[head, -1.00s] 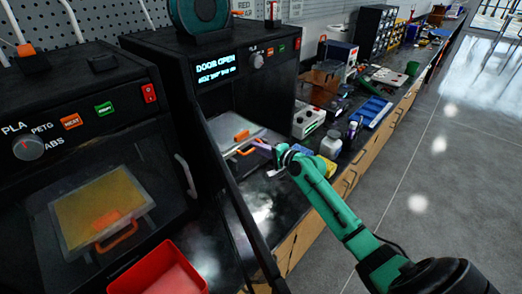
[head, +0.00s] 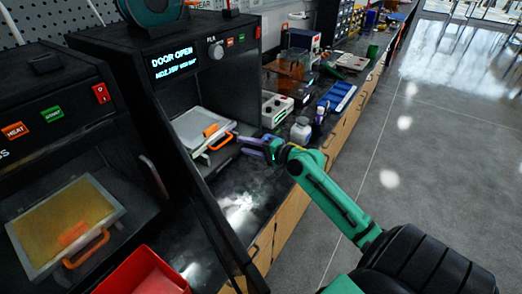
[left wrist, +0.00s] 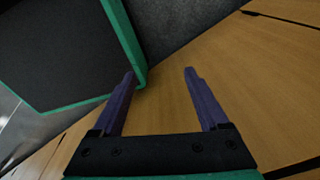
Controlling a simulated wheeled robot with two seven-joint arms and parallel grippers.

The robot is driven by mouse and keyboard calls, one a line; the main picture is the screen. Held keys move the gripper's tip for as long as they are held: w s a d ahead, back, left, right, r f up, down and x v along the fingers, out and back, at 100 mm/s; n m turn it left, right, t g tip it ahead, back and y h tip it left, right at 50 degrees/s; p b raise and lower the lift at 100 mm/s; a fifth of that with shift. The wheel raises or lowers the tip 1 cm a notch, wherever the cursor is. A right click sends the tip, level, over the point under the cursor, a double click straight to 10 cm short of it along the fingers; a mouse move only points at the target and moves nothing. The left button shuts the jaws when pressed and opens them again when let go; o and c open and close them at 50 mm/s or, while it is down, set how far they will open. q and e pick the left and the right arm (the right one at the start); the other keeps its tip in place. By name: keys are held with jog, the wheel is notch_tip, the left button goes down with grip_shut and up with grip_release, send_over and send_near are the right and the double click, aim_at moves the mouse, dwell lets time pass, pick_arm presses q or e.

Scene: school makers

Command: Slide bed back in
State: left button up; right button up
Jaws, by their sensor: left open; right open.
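The grey bed (head: 198,124) with an orange handle (head: 217,137) sits in the open printer (head: 165,72), whose display reads DOOR OPEN. The bed's handle end points toward the counter's front. My right gripper (head: 238,142) is open, its purple fingers just right of the handle; whether they touch it I cannot tell. My left gripper (left wrist: 160,75) is open and empty in the left wrist view, in front of wooden cabinet fronts. It does not show in the head view.
A second printer at left holds a yellow-topped bed (head: 65,217) behind its door. A red bin (head: 143,274) stands in front. A white control box (head: 276,108), a white bottle (head: 300,130) and a blue tray (head: 337,97) stand to the right along the counter.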

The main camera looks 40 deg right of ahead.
jog(key=v, duration=0.6)
jog(key=shift+s+b, duration=0.15)
jog(key=shift+b, duration=0.2)
